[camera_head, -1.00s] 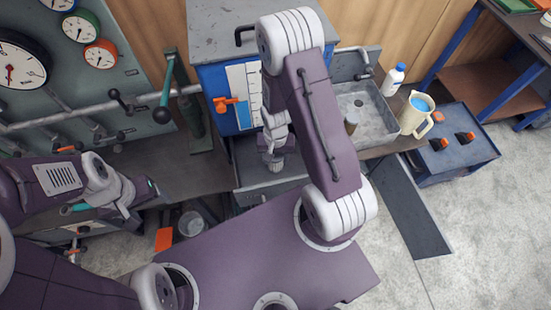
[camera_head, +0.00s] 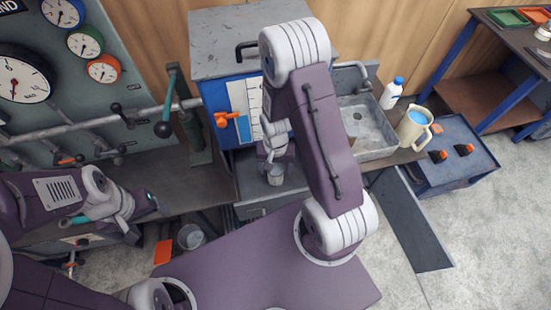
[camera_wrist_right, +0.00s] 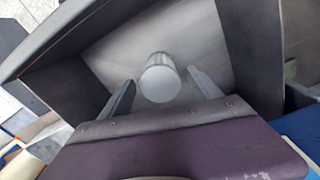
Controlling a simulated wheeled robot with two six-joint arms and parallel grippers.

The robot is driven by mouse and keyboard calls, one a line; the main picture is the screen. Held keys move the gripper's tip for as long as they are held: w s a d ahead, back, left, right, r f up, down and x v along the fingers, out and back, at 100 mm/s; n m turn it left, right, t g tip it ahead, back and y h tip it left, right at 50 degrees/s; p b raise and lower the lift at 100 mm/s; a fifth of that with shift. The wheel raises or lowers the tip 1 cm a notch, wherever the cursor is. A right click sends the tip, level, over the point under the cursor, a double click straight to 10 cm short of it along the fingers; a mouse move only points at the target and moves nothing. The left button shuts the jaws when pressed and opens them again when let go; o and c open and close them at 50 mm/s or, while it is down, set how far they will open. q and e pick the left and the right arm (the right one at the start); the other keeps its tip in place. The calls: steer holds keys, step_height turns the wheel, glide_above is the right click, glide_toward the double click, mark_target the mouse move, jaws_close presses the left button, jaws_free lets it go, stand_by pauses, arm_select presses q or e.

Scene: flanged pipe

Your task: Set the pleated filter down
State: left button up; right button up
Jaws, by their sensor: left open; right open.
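A small grey cylinder with a pale round top, apparently the pleated filter (camera_head: 275,176), stands in the grey open-topped tray (camera_head: 246,188) below the blue cabinet. In the right wrist view the filter (camera_wrist_right: 160,82) sits between the two fingers of my right gripper (camera_wrist_right: 158,92), with a gap on each side. My left gripper (camera_head: 146,212) is open and empty over the bench at the left, away from the filter.
A sink (camera_head: 372,128) with a small brown cylinder (camera_head: 351,131) in it lies right of my right arm. A jug (camera_head: 414,128) and a white bottle (camera_head: 391,93) stand beyond. A gauge panel (camera_head: 100,35) and pipe (camera_head: 75,120) are at the left. A bucket (camera_head: 191,237) is below.

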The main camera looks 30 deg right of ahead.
step_height(320, 180, up, 9)
steer(key=shift+r+p, duration=0.2)
steer(key=shift+p, duration=0.5)
steer(key=s+a+r+n+t, duration=0.1)
steer(key=s+a+r+n, duration=0.1)
steer(key=s+r+n, duration=0.3)
steer(key=shift+a+r+n, duration=0.15)
steer(key=shift+r+n, duration=0.15)
steer(key=shift+r, duration=0.4)
